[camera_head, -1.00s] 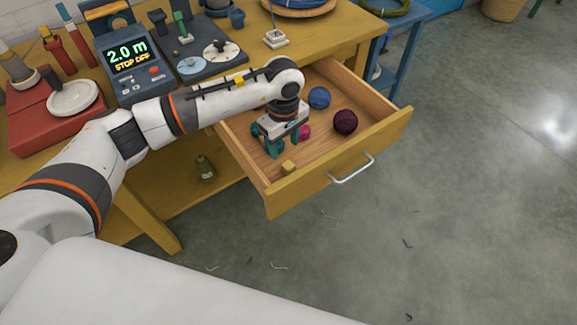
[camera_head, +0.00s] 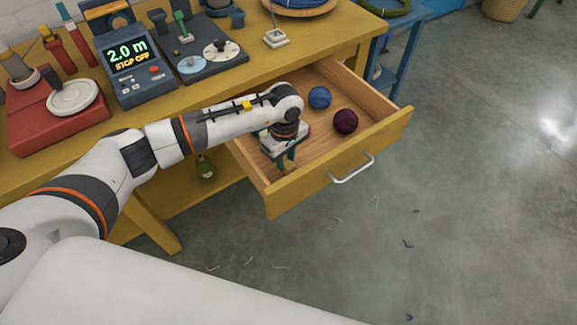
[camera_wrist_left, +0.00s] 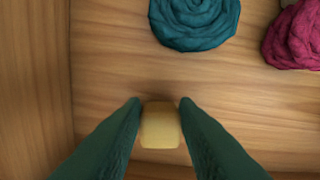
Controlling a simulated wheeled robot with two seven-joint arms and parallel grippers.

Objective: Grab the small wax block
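The small wax block (camera_wrist_left: 160,125) is pale yellow and lies on the drawer floor in the left wrist view. The two green fingers of my left gripper (camera_wrist_left: 160,108) stand on either side of it, close to its sides; I cannot tell whether they touch it. In the head view my left gripper (camera_head: 287,162) reaches down into the front left part of the open drawer (camera_head: 330,165), and the block is mostly hidden there. My right gripper is not in view.
A teal skein (camera_wrist_left: 194,22) and a pink skein (camera_wrist_left: 296,36) lie beyond the block. The drawer's wooden wall (camera_wrist_left: 35,90) is to the left.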

